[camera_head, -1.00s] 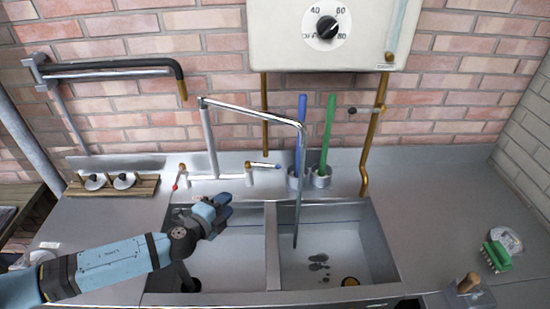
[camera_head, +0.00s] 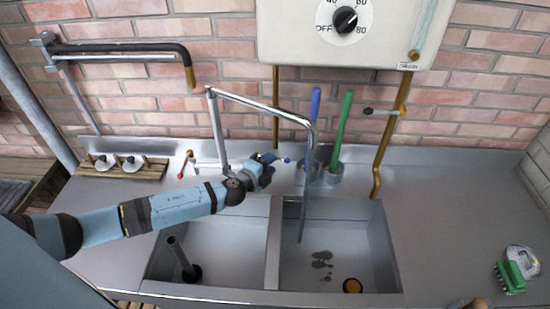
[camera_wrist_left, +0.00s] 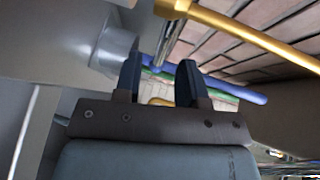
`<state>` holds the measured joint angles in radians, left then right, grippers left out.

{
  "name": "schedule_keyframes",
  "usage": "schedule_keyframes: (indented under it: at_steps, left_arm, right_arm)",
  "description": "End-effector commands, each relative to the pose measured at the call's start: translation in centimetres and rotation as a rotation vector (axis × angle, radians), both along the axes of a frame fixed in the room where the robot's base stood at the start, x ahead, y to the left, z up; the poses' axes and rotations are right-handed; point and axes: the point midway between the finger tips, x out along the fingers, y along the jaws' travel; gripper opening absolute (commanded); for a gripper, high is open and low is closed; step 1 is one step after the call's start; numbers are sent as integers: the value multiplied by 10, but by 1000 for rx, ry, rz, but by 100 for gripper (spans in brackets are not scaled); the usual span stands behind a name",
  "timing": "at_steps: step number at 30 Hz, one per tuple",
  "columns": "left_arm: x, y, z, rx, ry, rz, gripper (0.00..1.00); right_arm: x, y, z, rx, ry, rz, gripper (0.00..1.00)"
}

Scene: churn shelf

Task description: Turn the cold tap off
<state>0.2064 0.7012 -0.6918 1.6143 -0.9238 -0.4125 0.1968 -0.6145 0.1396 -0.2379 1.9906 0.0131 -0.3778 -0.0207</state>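The cold tap (camera_head: 285,160) is a small lever with a blue tip, behind the sink and right of the spout's base. The red-tipped tap (camera_head: 186,164) is on the left of that base. My left gripper (camera_head: 266,168) is at the cold tap and covers most of it; only the blue end shows beyond the fingers. In the left wrist view the two dark fingers (camera_wrist_left: 159,82) stand apart, with a bit of brass low between them. I cannot tell whether they touch the lever.
The chrome spout (camera_head: 262,106) arches close behind and right of my gripper. A blue tube (camera_head: 312,125) and a green tube (camera_head: 342,130) stand in metal cups at right. The double sink (camera_head: 275,240) lies in front.

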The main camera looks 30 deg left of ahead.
Motion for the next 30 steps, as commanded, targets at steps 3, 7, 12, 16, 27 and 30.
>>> schedule_keyframes:
  at_steps: [3, 7, 12, 16, 27, 30]
  left_arm:
    - [18, -3, -3, 2, -1, 0, 37]
    - [28, -4, -5, 1, 0, 0, 37]
    - [32, -4, -6, 1, 0, 0, 37]
    - [32, -4, -6, 1, 0, 0, 37]
    - [31, -4, -6, 1, 0, 0, 0]
    - [28, 1, -9, 1, 2, -4, 0]
  right_arm:
    - [2, -1, 4, -2, -4, -2, 0]
    - [2, -2, 5, -2, -5, -4, 0]
    - [2, -3, 5, -3, -6, -5, 0]
    - [2, -3, 5, -3, -6, -5, 0]
    - [1, -2, 5, -1, -4, -3, 0]
    - [1, -1, 1, 0, -5, -3, 0]
